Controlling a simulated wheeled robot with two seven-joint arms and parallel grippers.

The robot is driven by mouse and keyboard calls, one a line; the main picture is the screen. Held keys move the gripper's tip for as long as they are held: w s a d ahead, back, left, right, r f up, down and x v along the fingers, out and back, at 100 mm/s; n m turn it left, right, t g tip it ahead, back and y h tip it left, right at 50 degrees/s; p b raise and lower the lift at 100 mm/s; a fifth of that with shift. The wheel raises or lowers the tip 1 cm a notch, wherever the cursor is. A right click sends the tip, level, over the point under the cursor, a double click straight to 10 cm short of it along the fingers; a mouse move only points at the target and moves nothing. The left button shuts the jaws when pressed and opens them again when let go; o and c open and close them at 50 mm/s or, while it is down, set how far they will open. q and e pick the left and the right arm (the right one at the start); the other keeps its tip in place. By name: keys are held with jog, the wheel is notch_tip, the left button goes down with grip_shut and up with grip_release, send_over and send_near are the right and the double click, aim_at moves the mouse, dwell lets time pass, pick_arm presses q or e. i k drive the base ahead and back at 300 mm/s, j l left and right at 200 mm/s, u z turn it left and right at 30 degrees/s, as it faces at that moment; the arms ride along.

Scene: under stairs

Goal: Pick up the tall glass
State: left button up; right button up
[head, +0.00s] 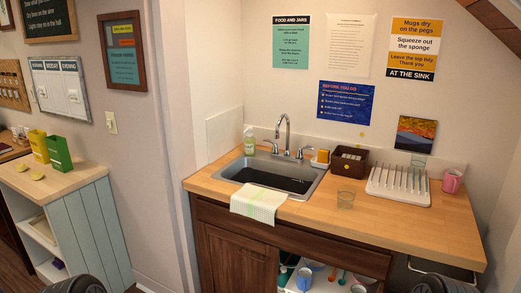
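A clear glass (346,199) stands upright on the wooden counter, in front of the brown box and left of the dish rack. Another clear, glass-like shape (418,161) shows faintly at the back of the dish rack. It is too small and see-through for me to tell its height. Neither of my grippers is in view. Only dark rounded parts of my arms show at the bottom edge, left and right, well apart from both glasses.
The counter (425,228) is clear at its front right. The white dish rack (398,186), pink mug (452,181) and brown box (349,161) stand at the back. The sink (270,176) is left, with a cloth (259,202) over its front edge. An open shelf holds dishes below.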

aim_at(418, 158)
jog(key=k+l+z, duration=0.15)
jog(key=l, duration=0.25)
jog(key=l+z, duration=0.15)
jog(key=l, duration=0.25)
jog(key=k+l+z, duration=0.1)
jog(key=l, duration=0.3)
